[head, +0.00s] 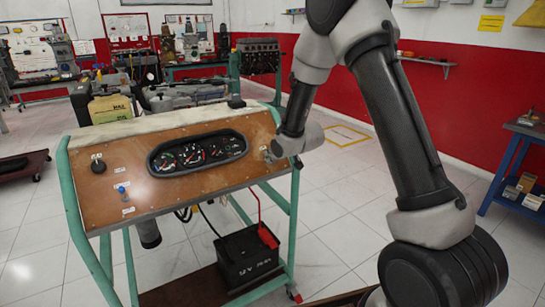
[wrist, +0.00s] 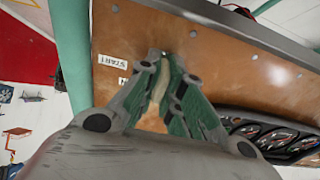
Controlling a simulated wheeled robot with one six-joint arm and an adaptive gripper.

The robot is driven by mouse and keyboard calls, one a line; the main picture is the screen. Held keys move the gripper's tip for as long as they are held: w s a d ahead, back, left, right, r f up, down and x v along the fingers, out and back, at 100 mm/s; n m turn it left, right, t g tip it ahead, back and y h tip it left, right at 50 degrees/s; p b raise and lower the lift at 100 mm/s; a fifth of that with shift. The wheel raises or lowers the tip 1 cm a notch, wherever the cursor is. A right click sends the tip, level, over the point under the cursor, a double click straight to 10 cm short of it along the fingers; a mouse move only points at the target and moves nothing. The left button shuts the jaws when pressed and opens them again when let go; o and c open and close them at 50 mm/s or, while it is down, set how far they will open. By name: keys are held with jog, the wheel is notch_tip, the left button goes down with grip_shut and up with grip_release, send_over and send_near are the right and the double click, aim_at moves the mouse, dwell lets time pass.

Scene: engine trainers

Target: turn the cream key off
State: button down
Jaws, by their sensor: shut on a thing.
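The cream key (wrist: 157,88) shows in the wrist view as a pale strip between my two fingers, at the wooden panel. My gripper (wrist: 166,66) is closed around it, one green-padded finger on each side. In the head view my gripper (head: 272,153) is at the right end of the wooden instrument panel (head: 120,207), right of the gauge cluster. There my gripper hides the key. The key's exact angle is hard to tell because the fingers cover much of it.
The gauge cluster (head: 198,153) sits mid-panel, with a black knob (head: 98,166) and a blue switch (head: 122,189) to its left. A START label (wrist: 114,60) is beside my fingers. A black battery (head: 246,258) stands below on the green-framed stand (head: 77,215).

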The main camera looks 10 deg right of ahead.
dwell(0.4)
jog(key=c, duration=1.6)
grip_release()
jog(key=shift+o, duration=0.2)
jog(key=v, duration=1.2)
jog(key=shift+f, duration=0.1)
